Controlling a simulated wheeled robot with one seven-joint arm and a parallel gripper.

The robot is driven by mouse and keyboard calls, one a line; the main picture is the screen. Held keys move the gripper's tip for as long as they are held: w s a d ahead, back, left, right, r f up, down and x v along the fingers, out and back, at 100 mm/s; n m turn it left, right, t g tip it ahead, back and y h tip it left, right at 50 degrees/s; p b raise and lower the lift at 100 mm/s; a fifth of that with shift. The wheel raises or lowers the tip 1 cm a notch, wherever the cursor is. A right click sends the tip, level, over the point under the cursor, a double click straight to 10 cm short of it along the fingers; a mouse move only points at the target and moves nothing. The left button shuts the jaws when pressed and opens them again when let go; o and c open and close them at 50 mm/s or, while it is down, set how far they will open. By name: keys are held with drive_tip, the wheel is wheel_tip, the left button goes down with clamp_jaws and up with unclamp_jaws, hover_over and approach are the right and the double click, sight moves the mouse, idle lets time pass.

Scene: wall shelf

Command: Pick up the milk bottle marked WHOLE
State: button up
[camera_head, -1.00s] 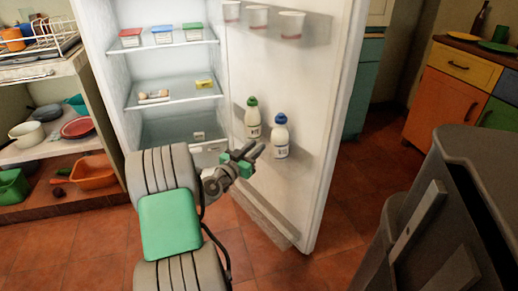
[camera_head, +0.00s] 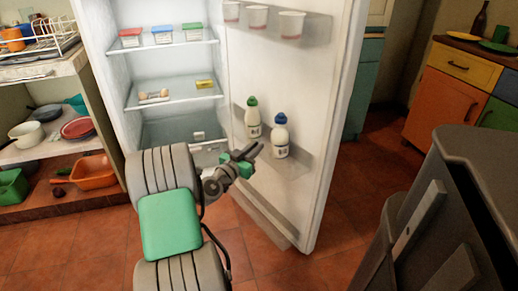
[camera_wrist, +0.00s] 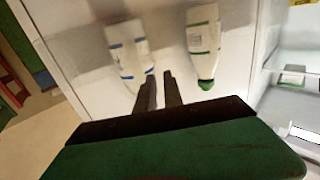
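Two white milk bottles stand upright side by side in a door bin of the open fridge. The left one (camera_head: 253,122) has a green cap; the right one (camera_head: 281,140) has a blue cap. Their label words are too small to read. My gripper (camera_head: 257,149) is in front of the bottles, low and empty. In the wrist view, the blue-marked bottle (camera_wrist: 127,50) is left and the green-marked bottle (camera_wrist: 203,42) is right. There my gripper (camera_wrist: 159,76) points between them, its two fingers a small gap apart, with no bottle between them.
The fridge door (camera_head: 325,120) stands open, with white cups (camera_head: 291,24) in its upper bin. Fridge shelves (camera_head: 170,100) hold lidded boxes and small food items. A dark grey bin-like object (camera_head: 480,190) is at the right. Open tiled floor (camera_head: 345,225) lies below the door.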

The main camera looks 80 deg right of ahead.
drive_tip(key=o, duration=1.6)
